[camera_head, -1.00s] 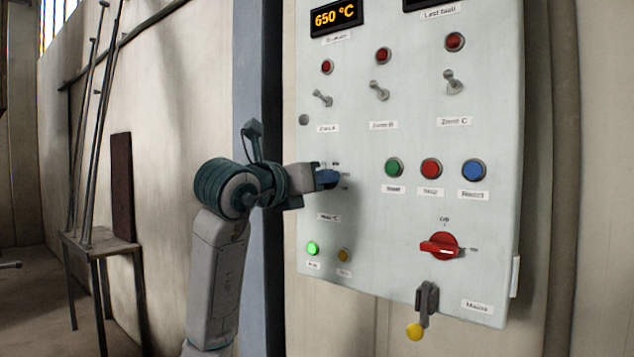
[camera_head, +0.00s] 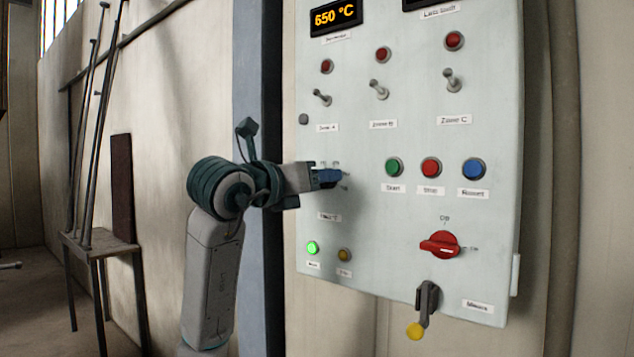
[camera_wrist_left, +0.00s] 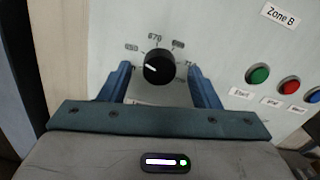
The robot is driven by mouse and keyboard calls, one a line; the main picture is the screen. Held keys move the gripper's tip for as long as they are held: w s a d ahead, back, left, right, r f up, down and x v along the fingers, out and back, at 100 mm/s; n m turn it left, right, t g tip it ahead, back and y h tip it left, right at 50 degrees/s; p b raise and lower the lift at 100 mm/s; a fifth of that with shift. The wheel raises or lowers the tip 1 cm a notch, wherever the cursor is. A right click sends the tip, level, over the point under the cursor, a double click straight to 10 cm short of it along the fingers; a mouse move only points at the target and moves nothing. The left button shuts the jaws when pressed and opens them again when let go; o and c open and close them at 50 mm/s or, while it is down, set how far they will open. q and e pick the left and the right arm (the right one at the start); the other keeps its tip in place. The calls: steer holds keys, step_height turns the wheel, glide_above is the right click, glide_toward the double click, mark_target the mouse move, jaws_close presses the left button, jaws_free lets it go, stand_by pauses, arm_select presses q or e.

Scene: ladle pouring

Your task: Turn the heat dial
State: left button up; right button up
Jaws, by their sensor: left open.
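The heat dial (camera_wrist_left: 159,67) is a round black knob with a white pointer line, ringed by printed numbers on the pale panel. In the head view my left gripper (camera_head: 330,177) is at the left part of the panel and hides the dial. The display (camera_head: 335,16) at the top reads 650 °C. My right gripper is not in view.
The control panel (camera_head: 400,215) also carries toggle switches (camera_head: 378,88), green (camera_head: 394,168), red (camera_head: 431,169) and blue (camera_head: 473,170) buttons, a red rotary switch (camera_head: 440,244) and a yellow-tipped lever (camera_head: 414,331). A stand (camera_head: 95,243) with long rods is at the left.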

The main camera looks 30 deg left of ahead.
arm_select(q)
steer(key=s+b, duration=0.3)
steer(key=s, duration=0.7)
steer(key=shift+a, duration=0.4)
steer(key=shift+w, duration=0.1)
